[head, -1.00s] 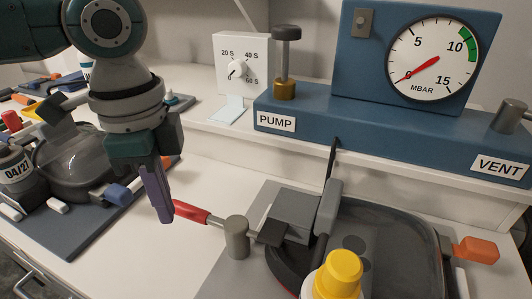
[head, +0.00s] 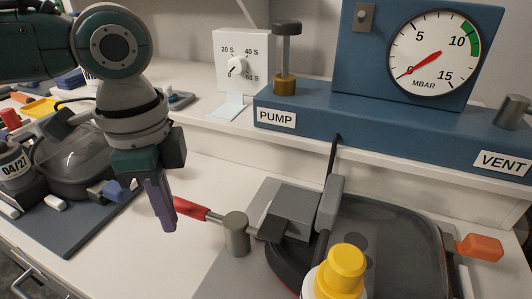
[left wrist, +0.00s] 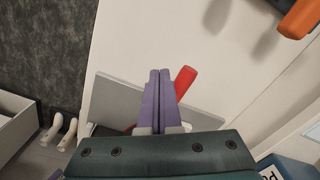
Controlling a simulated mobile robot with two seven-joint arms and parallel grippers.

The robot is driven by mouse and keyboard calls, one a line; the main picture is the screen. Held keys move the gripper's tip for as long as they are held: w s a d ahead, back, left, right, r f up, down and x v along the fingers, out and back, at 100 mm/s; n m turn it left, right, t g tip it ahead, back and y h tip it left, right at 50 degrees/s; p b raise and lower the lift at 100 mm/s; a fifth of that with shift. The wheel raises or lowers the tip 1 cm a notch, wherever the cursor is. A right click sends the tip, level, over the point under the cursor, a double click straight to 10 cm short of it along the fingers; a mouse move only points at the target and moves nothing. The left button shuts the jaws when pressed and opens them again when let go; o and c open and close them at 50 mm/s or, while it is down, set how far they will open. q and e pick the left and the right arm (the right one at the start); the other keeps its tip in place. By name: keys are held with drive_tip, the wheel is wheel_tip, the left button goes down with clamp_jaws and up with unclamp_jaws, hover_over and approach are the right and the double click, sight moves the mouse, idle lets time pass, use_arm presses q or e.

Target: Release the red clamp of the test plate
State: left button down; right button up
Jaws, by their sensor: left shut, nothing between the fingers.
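The red clamp handle (head: 190,208) points left from a grey post (head: 236,236) at the left of the test plate (head: 215,283). Its dark clamp arm reaches over the grey block beside the dish. My left gripper (head: 167,228) is shut and empty, its purple fingers pointing down just left of the handle's free end. In the left wrist view the shut fingers (left wrist: 160,78) are beside the red handle (left wrist: 185,80), whose lower part they hide. I cannot tell whether they touch it. My right gripper is not in view.
An orange handle (head: 480,247) is at the plate's right side. A yellow-capped bottle (head: 343,270) stands in front of the dish. The blue console (head: 385,135) with PUMP and VENT labels lies behind. Another plate with a dish (head: 75,235) is at left, with bare bench between.

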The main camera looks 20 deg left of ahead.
use_arm(q)
drive_tip(key=shift+f, duration=0.65)
